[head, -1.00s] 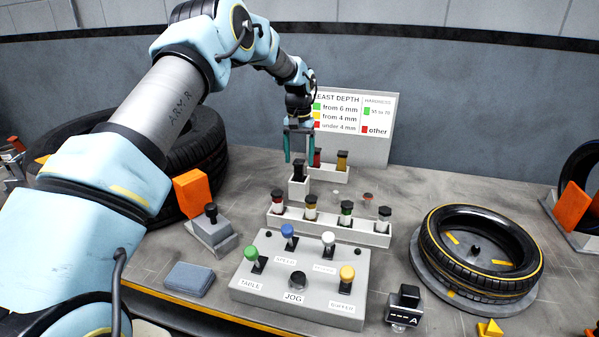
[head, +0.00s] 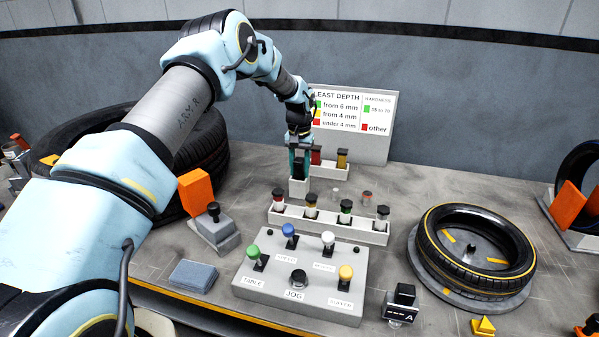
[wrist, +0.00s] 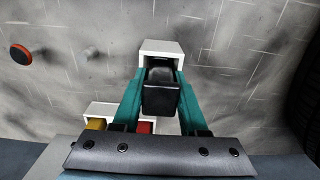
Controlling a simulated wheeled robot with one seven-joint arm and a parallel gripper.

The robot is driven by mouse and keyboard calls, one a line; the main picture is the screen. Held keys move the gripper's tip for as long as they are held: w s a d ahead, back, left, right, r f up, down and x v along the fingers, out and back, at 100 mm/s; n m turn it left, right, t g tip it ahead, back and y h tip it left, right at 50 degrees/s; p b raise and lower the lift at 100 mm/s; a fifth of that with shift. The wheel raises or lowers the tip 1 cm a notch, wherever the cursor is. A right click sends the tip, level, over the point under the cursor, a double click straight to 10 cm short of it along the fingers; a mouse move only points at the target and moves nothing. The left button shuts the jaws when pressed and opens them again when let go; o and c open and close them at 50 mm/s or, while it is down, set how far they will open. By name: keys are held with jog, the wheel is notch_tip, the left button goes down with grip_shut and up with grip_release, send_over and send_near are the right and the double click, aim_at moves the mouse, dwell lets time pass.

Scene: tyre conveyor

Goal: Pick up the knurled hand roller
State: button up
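A black block-shaped handle (wrist: 160,98) stands upright in a small white holder (head: 299,187). I take it to be the top of the knurled hand roller; its lower part is hidden in the holder, and no knurling can be made out. My gripper (head: 300,166) is low over the holder, pointing down. In the wrist view its two teal fingers (wrist: 160,88) stand on either side of the black handle, very close to it, with what look like narrow gaps. The white holder also shows in the wrist view (wrist: 161,46), just beyond the handle.
A white rack (head: 330,225) with several colour-banded, black-topped pieces stands in front. Behind is another white holder (head: 335,172) with red and yellow pieces. A control box (head: 300,285) with coloured knobs is nearer.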

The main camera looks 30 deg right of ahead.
grip_shut()
notch_tip(320, 180, up, 10)
jog(key=b, duration=0.3)
jog(key=shift+o, duration=0.3)
grip_release()
grip_shut()
